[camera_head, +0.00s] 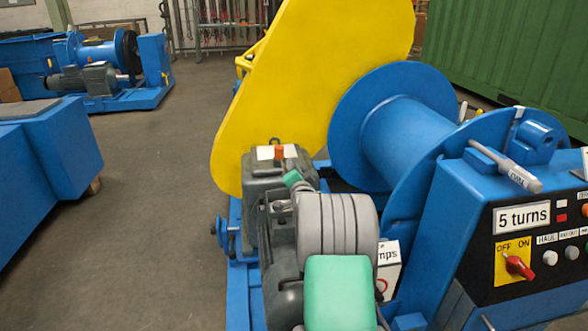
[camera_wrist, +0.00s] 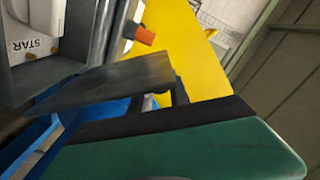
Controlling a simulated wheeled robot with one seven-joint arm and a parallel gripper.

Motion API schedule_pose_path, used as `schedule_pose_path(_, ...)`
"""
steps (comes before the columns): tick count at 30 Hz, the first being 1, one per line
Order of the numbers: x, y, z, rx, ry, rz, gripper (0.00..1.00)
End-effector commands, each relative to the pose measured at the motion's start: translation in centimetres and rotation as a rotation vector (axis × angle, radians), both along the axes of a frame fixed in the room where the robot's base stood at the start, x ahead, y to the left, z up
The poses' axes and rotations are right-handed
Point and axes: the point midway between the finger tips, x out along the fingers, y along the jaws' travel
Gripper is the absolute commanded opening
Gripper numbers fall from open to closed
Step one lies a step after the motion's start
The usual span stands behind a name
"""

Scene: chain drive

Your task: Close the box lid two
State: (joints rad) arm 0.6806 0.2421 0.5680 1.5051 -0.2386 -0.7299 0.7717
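A dark grey box-like housing (camera_head: 277,172) stands in front of the yellow guard, with a white label and an orange plug on top. In the wrist view, a grey box (camera_wrist: 70,30) with a white label reading "STAR" is at the upper left. A dark flat plate (camera_wrist: 110,82) slants beside it; I cannot tell whether it is the lid. My gripper (camera_head: 292,179) appears to be at the housing's front edge, its green tip just showing. A large green and black finger (camera_wrist: 190,150) crosses the bottom of the wrist view. The other finger is not clear, nor any contact.
The yellow guard (camera_head: 310,75) rises behind the housing. A blue drum (camera_head: 405,135) and a control panel (camera_head: 530,235) marked "5 turns" stand at the right.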

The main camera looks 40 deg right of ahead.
Motion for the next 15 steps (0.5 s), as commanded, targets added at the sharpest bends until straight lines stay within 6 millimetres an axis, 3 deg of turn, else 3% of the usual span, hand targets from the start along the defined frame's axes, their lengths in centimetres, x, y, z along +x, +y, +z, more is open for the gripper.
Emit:
schedule_pose_path(8,0.0,-0.01,-0.03,0.001,0.0,0.0,0.44)
schedule_pose_path(15,-0.01,-0.03,0.11,0.001,0.0,0.0,0.44)
